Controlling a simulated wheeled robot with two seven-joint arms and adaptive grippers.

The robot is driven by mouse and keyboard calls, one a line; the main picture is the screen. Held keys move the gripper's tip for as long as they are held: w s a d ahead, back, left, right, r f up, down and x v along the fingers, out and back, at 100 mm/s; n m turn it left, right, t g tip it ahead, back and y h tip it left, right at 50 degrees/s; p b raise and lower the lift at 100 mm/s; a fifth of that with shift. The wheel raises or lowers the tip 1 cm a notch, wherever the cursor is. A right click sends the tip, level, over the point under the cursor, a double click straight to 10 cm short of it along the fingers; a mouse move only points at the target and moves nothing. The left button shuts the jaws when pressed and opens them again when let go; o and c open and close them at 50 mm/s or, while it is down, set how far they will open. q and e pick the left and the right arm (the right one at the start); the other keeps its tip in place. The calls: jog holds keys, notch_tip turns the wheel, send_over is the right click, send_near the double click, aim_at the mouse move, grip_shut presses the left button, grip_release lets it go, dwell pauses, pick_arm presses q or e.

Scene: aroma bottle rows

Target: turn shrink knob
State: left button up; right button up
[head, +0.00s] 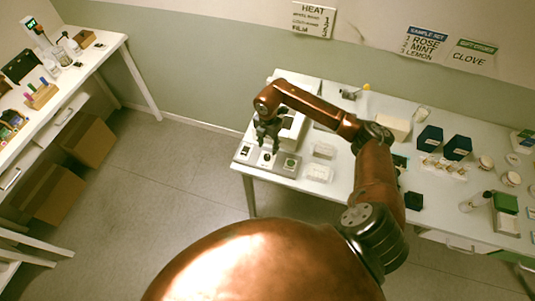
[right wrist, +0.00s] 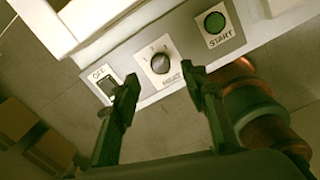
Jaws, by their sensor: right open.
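The knob (right wrist: 160,63) is a small dark grey dial on a white plate marked HEAT with small numerals around it. It sits on the grey front panel (right wrist: 180,82) of a white machine (right wrist: 100,14), between a dark switch marked OFF (right wrist: 106,86) and a green START button (right wrist: 214,22). My right gripper (right wrist: 161,82) is open, with one finger on either side of the knob in the right wrist view, apart from it. In the head view the right gripper (head: 267,136) hangs over the panel (head: 264,161) at the table's left end. The knob's exact setting is unclear.
A wall sign (head: 313,20) reads HEAT and FILM with numbers. Clear trays (head: 318,173) stand right of the panel. Dark blue boxes (head: 429,137) and small bottles stand farther right on the white table. Another table (head: 92,60) is at the left, with open floor between.

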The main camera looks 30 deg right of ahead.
aim_at(267, 156)
notch_tip(267, 156, down, 7)
jog(key=shift+a+r+p, duration=0.15)
jog(key=shift+p, duration=0.25)
jog(key=shift+c, duration=0.4)
grip_shut()
